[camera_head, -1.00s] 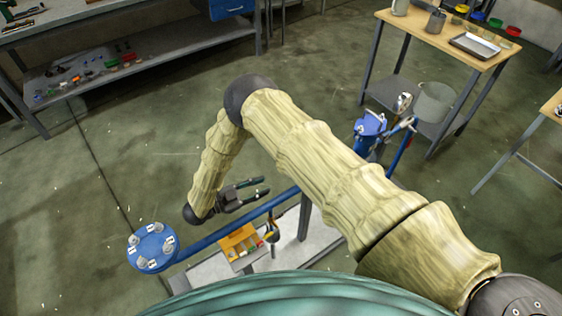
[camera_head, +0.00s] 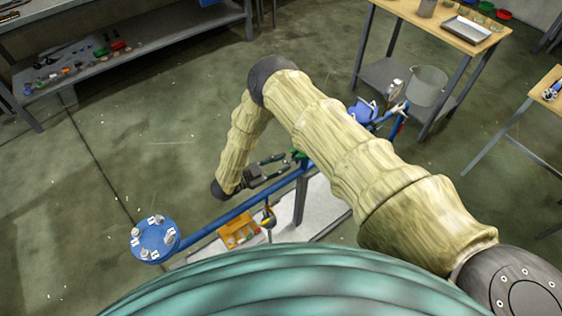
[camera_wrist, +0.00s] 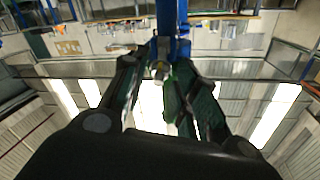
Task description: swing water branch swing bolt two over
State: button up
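A round blue flange (camera_head: 155,239) with several upright grey bolts (camera_head: 170,239) around its rim stands at the lower left of the head view. Small white tags sit by the bolts, but they are too small to read, so I cannot tell which is bolt two. A blue pipe (camera_head: 240,210) runs from it up and to the right. My gripper (camera_head: 284,167) is open, over or beside this pipe and well right of the flange. In the wrist view its fingers (camera_wrist: 160,85) are apart, with a blue post (camera_wrist: 172,25) and a small metal fitting (camera_wrist: 158,70) beyond them.
An orange tray (camera_head: 238,232) with small items sits below the pipe. A green part (camera_head: 298,155) is close beyond my fingertips. A blue fitting (camera_head: 363,110) is behind my arm. A wooden-topped table (camera_head: 420,18) stands at the back right. The left floor is open.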

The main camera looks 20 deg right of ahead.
aim_at(286, 160)
jog(key=shift+d, duration=0.15)
jog(key=shift+c, duration=0.5)
grip_shut()
jog(key=shift+r, duration=0.1)
jog(key=shift+w+d+r+y+p, duration=0.1)
jog(key=shift+d+r+y+p, duration=0.05)
jog(key=shift+r+y+p, duration=0.4)
jog(key=shift+w+d+r+y+p, duration=0.15)
jog(key=shift+r+y+p, duration=0.2)
jog(key=shift+y, duration=0.4)
jog(key=shift+w+d+r+n+g+y+p, duration=0.15)
jog(key=shift+d+r+g+y+p, duration=0.15)
jog(key=shift+y, duration=0.5)
jog(key=shift+s+d+r+n+g+y+p, duration=0.15)
jog(key=shift+d+r+g+y, duration=0.2)
jog(key=shift+y, duration=0.45)
jog(key=shift+w, duration=0.1)
jog(key=shift+o, duration=0.5)
grip_release()
jog(key=shift+a, duration=0.15)
